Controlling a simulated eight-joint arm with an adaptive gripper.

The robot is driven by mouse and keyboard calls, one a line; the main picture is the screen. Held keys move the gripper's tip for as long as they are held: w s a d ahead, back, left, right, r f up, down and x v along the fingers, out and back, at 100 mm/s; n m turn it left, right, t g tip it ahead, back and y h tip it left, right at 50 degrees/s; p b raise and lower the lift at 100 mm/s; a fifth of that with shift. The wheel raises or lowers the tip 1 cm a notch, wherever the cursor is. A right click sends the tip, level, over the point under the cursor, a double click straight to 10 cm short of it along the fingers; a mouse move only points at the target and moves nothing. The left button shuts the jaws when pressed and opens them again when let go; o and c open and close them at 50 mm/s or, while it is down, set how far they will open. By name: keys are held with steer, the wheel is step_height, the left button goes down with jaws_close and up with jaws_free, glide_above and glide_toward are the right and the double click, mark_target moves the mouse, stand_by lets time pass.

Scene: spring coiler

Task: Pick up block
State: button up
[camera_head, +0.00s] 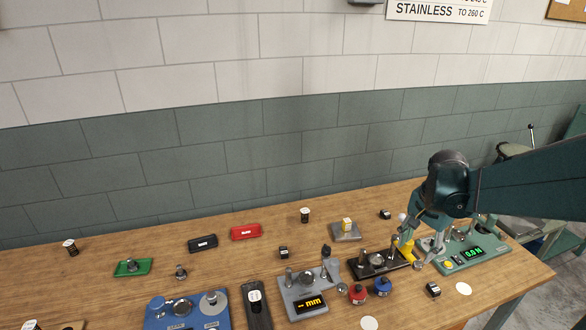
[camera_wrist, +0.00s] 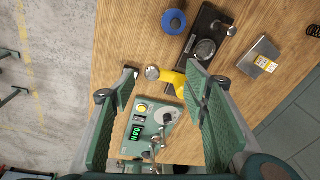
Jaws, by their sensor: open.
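Several small things could be the block, and I cannot tell which is meant. A yellow block with a label (camera_head: 347,225) sits on a grey metal plate (camera_head: 336,234); it also shows in the wrist view (camera_wrist: 265,64), right of my gripper. Small black blocks with pale labels stand at mid-table (camera_head: 283,252), at the back right (camera_head: 385,214) and at the front right (camera_head: 433,290). My gripper (camera_wrist: 165,82) is open, its green fingers wide apart. A yellow piece (camera_wrist: 176,83) shows between the fingertips in the wrist view; it is apart from them as far as I can see.
A green device with a display (camera_head: 474,253) stands at the right, close to my gripper. A dark fixture (camera_head: 365,268) is just left of it. A grey gauge (camera_head: 297,292), a red case (camera_head: 245,232) and a blue fixture (camera_head: 165,312) stand farther left.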

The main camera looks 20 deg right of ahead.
steer(key=s+d+f+m+g+y+p, duration=0.15)
steer(key=s+d+m+p, duration=0.25)
steer(key=d, duration=0.6)
glide_above(434, 287)
steer(key=shift+h, duration=0.25)
steer(key=shift+d+f, duration=0.15)
steer(key=shift+f, duration=2.05)
steer(key=shift+d+f, duration=0.1)
steer(key=shift+f, duration=2.05)
steer(key=shift+f+b, duration=0.3)
steer(key=shift+f, duration=1)
steer(key=shift+a+f, duration=0.15)
steer(key=shift+f, duration=2.45)
steer(key=c, duration=1.1)
